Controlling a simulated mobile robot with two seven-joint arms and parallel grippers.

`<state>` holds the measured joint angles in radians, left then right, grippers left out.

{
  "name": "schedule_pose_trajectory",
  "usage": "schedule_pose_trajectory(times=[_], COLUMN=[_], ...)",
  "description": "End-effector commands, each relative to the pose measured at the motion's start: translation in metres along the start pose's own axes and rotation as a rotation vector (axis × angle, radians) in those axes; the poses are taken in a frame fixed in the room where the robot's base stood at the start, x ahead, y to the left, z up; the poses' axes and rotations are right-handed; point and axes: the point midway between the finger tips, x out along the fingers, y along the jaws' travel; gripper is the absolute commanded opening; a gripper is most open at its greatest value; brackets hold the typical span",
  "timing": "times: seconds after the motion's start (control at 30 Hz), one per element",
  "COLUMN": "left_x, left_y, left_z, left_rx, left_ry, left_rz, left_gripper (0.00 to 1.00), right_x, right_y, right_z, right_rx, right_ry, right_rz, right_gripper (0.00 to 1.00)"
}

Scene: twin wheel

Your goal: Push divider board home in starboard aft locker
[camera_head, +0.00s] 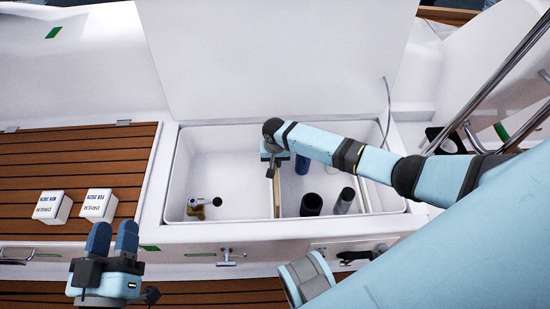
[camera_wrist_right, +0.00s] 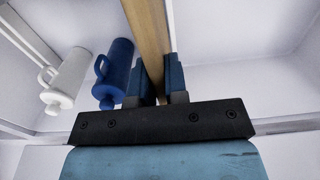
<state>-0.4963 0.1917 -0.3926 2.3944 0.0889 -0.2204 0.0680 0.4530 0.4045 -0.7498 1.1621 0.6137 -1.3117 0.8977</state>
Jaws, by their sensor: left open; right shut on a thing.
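The starboard aft locker (camera_head: 182,165) is an open white bin with its lid raised behind it. The divider board (camera_head: 277,198) stands across the bin, seen nearly edge-on, with a compartment on each side. My right gripper (camera_head: 273,157) is over the board's far part and shut on it; the arm hides some of the board. In the right wrist view the board's wooden edge (camera_wrist_right: 147,35) runs between the blue fingers of my right gripper (camera_wrist_right: 161,82). Whether the board is fully seated cannot be told. My left gripper (camera_head: 113,238) is open and empty over the front left deck.
A chrome-and-brass fitting (camera_head: 205,203) lies in the left compartment. Two white labelled blocks (camera_head: 97,205) sit on the teak seat (camera_head: 80,160). Latches line the locker's front.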

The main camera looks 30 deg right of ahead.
Motion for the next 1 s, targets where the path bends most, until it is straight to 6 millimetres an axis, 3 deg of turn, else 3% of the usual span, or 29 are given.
schedule_pose_trajectory(times=[0.2, 0.53, 0.9, 1.0], left_x=[0.002, 0.004, 0.0, 0.0], left_y=[0.006, 0.009, 0.0, 0.0], left_z=[-0.011, -0.022, 0.006, 0.005], left_rx=[-0.007, -0.009, -0.005, -0.006], left_ry=[0.063, 0.088, -0.015, -0.013], left_rz=[0.025, 0.032, -0.003, -0.004], left_gripper=[0.43, 0.43, 0.43, 0.43], right_x=[0.016, 0.019, 0.02, 0.02], right_y=[-0.001, -0.001, -0.001, -0.001], right_z=[0.0, -0.001, 0.0, 0.0], right_rx=[0.001, 0.0, 0.0, 0.0], right_ry=[0.0, 0.001, 0.001, 0.001], right_rz=[-0.001, -0.001, -0.002, -0.001], right_gripper=[0.0, 0.0, 0.0, 0.0])
